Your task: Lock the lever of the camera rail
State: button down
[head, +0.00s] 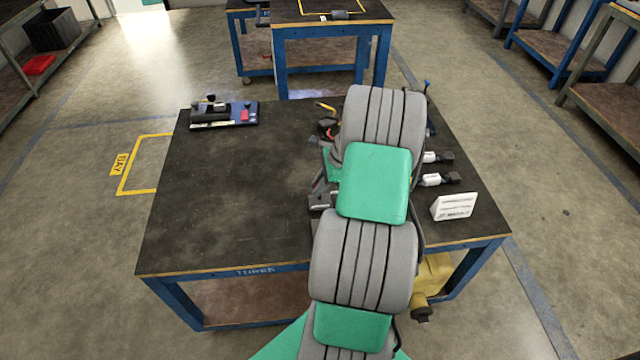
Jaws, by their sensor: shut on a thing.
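My arm rises from the bottom of the head view and covers the right middle of the dark-topped table (235,200). My gripper's fingers cannot be made out; the arm hides that area. Dark grey angular parts (320,197) show at the arm's left edge, and I cannot tell what they belong to. An orange and black part (327,124) shows left of the arm's upper end. Two white cylinders with black ends (432,179) stick out to the right of the arm. The camera rail and its lever cannot be made out, nor can the lever's position.
A dark blue tray with a black device and a red part (236,114) lies at the table's back left. A white sign block (454,206) stands near the right edge. The table's left half is mostly clear. Another blue-framed table (330,50) stands behind.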

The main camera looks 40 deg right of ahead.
jog(key=shift+s+r+t+h, duration=0.1)
jog(key=shift+t+h, duration=0.2)
jog(key=shift+h, duration=0.1)
jog(key=c, duration=1.6)
grip_release()
jog(key=shift+s+d, duration=0.1)
jog(key=shift+o, duration=1.1)
jog(key=v, duration=0.7)
jog(key=shift+r+p, duration=0.3)
jog(key=shift+s, duration=0.2)
